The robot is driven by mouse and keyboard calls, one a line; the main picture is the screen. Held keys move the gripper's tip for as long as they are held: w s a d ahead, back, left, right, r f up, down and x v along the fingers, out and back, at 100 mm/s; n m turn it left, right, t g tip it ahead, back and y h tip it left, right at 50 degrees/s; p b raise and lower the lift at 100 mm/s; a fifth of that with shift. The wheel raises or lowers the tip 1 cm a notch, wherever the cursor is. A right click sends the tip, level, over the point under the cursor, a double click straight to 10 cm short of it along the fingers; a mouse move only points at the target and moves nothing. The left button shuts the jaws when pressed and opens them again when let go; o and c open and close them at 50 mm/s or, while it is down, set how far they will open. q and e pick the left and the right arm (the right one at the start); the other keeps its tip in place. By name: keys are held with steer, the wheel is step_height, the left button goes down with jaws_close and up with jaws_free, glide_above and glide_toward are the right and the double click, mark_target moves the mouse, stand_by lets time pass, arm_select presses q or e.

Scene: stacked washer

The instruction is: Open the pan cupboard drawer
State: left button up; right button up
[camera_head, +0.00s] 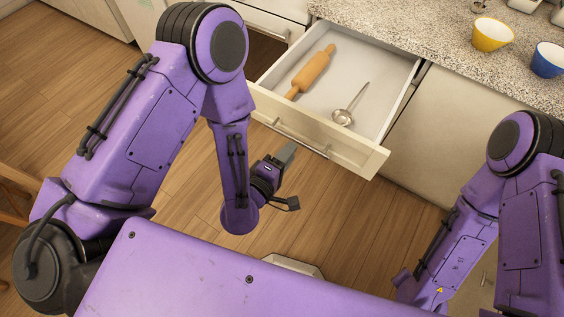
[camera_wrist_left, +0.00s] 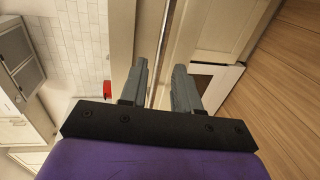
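A cream drawer (camera_head: 318,129) under the counter stands pulled well out. It holds a wooden rolling pin (camera_head: 311,72) and a metal ladle-like utensil (camera_head: 346,112). Its bar handle (camera_head: 298,138) runs across the front. My left gripper (camera_head: 291,176) is just in front of the drawer front, near the handle. In the left wrist view my left gripper (camera_wrist_left: 162,82) has its two fingers apart with nothing clasped between them. A thin metal bar (camera_wrist_left: 166,38) shows beyond and between the fingertips; I cannot tell whether they touch it. My right gripper is out of sight.
A speckled countertop (camera_head: 440,50) lies above the drawer, with a yellow bowl (camera_head: 491,35) and a blue bowl (camera_head: 548,61). A closed cabinet front (camera_head: 440,125) is right of the drawer. Wooden floor (camera_head: 345,225) is clear in front. My right arm hangs at the right.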

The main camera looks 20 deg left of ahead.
arm_select(q)
steer(key=v, duration=0.4)
steer(key=shift+s, duration=0.25)
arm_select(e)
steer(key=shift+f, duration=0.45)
arm_select(q)
steer(key=s+a+f+m+g+y, duration=0.3)
steer(key=a+f+m+g, duration=0.25)
steer(key=f+m, duration=0.35)
steer(key=s+a+f+n+g+y, duration=0.1)
steer(key=s+a+f+g+y, duration=0.3)
steer(key=s+a+f, duration=0.5)
steer(key=s+a+g, duration=0.2)
steer(key=a, duration=0.2)
steer(key=shift+s+a+y, duration=0.25)
steer(key=shift+a+y, duration=0.15)
